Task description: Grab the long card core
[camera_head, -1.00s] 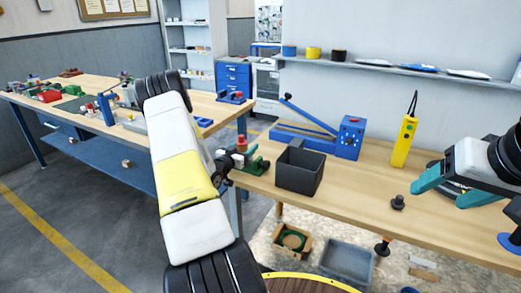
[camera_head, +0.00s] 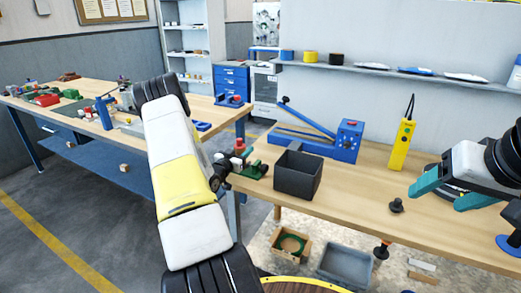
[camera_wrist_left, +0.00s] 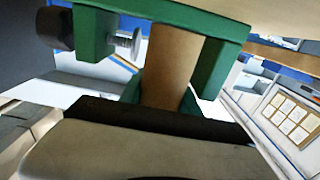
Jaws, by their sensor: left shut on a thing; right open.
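The long card core (camera_wrist_left: 168,65) shows in the left wrist view as a plain brown length between the green fingers of my left gripper (camera_wrist_left: 162,97). The gripper is shut on it. A green bracket with a metal screw stands close around the core's upper part, and I cannot tell whether they touch. In the head view my left forearm hides most of this gripper, and I cannot make out the core there. My right gripper (camera_head: 446,193) is open and empty, with teal fingers, above the right part of the bench.
The wooden bench (camera_head: 345,200) carries a dark open box (camera_head: 297,175), a blue lever tool (camera_head: 345,140), a yellow handheld unit (camera_head: 402,143) and a small black knob (camera_head: 396,205). A green and red fixture (camera_head: 250,166) sits at its left edge. Crates (camera_head: 345,265) lie below.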

